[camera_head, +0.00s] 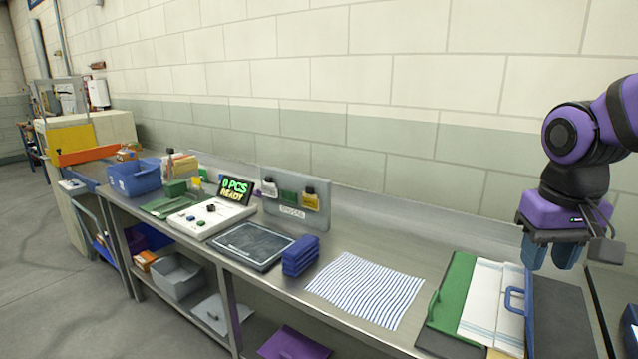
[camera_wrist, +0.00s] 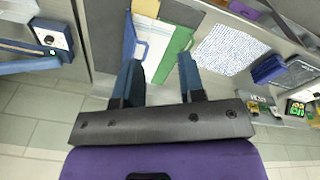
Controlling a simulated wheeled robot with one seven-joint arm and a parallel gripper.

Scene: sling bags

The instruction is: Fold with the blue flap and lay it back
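The folding board lies at the right end of the steel bench, with a green flap (camera_head: 451,299) on its left and a white cloth (camera_head: 487,300) with thin stripes on its middle. A blue flap (camera_head: 529,310) shows as a narrow strip on the right of the cloth, with a blue handle (camera_head: 515,299). My gripper (camera_head: 549,266) hangs above the board's far right part, fingers pointing down, open and empty. In the wrist view the blue handle (camera_wrist: 141,49), white cloth (camera_wrist: 157,36) and green flap (camera_wrist: 176,50) lie beyond my open fingers (camera_wrist: 159,62).
A blue-striped cloth (camera_head: 365,289) lies flat left of the board. A folded blue stack (camera_head: 300,256), a dark tray (camera_head: 250,246) and a control box with a green-lettered display (camera_head: 235,191) stand farther left. A dark panel (camera_head: 560,318) lies right of the blue strip.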

